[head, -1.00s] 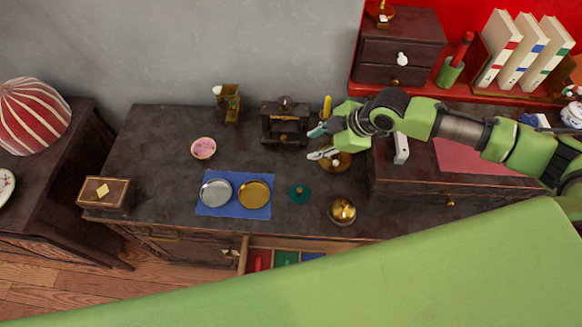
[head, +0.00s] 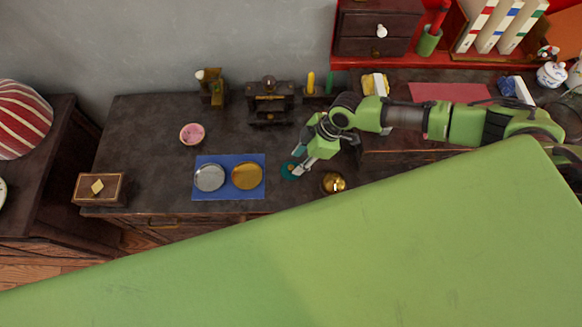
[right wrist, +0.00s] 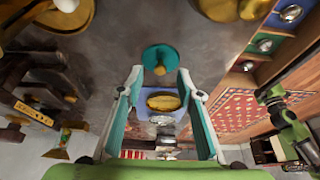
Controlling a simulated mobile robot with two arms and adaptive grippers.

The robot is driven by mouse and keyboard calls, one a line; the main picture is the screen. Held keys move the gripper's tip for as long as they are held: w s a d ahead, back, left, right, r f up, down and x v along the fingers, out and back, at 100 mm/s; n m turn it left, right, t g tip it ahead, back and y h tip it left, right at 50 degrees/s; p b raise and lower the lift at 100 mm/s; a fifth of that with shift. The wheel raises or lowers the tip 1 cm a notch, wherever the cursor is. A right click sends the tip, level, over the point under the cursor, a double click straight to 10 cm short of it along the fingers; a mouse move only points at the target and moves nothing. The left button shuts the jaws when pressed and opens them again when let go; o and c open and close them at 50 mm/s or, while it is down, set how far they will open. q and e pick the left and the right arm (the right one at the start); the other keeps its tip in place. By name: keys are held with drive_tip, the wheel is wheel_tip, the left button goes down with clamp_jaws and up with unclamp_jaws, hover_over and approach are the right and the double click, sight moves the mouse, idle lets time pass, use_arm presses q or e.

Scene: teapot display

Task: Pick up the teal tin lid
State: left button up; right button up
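The teal tin lid (head: 287,171) lies on the dark cabinet top, right of the blue mat, partly hidden by my right gripper in the head view. In the right wrist view the lid (right wrist: 160,57) is a teal disc with a small brass-coloured knob. My right gripper (head: 297,163) is at the lid. Its fingers (right wrist: 160,76) are spread and empty in the wrist view, with the lid just beyond their tips. A green and black arm part (right wrist: 288,118), seemingly my left arm, shows at the right of the wrist view; its finger state is unclear.
The blue mat (head: 228,160) holds a silver tin (head: 209,177) and a gold tin (head: 247,176). A round brass piece (head: 334,183) stands close to the right of the lid. A pink dish (head: 192,134) and dark ornaments (head: 270,98) stand behind. An open compartmented drawer (right wrist: 247,65) shows in the wrist view.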

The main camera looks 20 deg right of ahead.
sight(291, 167)
drive_tip(key=shift+a+p+x, duration=0.2)
drive_tip(key=shift+p+x, duration=0.1)
drive_tip(key=shift+x, duration=1.65)
drive_tip(key=shift+r, duration=0.15)
clamp_jaws()
drive_tip(key=shift+r, duration=0.15)
